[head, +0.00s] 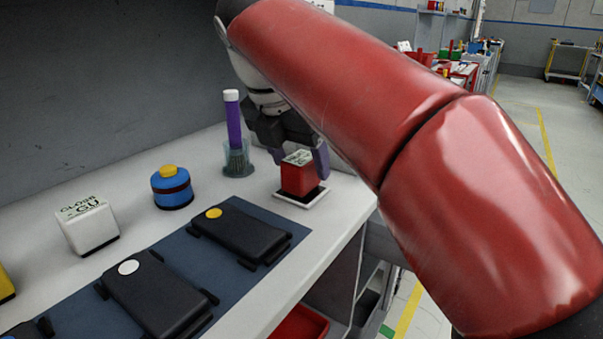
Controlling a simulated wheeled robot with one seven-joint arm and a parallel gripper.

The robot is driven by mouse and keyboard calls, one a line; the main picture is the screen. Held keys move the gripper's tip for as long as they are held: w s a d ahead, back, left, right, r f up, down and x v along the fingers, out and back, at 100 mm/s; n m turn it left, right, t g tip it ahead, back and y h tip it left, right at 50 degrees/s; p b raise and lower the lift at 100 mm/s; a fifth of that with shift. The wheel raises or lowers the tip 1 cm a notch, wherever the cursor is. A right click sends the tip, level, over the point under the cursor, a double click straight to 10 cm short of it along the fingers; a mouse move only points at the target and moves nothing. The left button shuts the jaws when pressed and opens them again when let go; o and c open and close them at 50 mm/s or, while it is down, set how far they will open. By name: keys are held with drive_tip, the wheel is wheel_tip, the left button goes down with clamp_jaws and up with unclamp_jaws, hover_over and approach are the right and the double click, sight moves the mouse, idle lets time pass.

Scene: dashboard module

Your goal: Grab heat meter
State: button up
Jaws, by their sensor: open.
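A small red block (298,178) with a pale, marked top stands upright on a white square base (301,197) near the counter's right edge. It may be the heat meter, but its label is too small to read. My gripper (303,162) is open and pointing down at the block.
A purple stick (233,120) stands in a clear cup (238,162) left of my gripper. A blue cylinder (172,188), a white cube (88,226) and black devices (243,232) on a dark mat (225,290) lie further left and in front.

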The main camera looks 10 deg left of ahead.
drive_tip(key=shift+x, duration=1.5)
drive_tip(key=shift+d, duration=0.1)
drive_tip(key=c, duration=1.1)
drive_tip(key=shift+r, duration=0.1)
drive_tip(key=shift+c, duration=0.2)
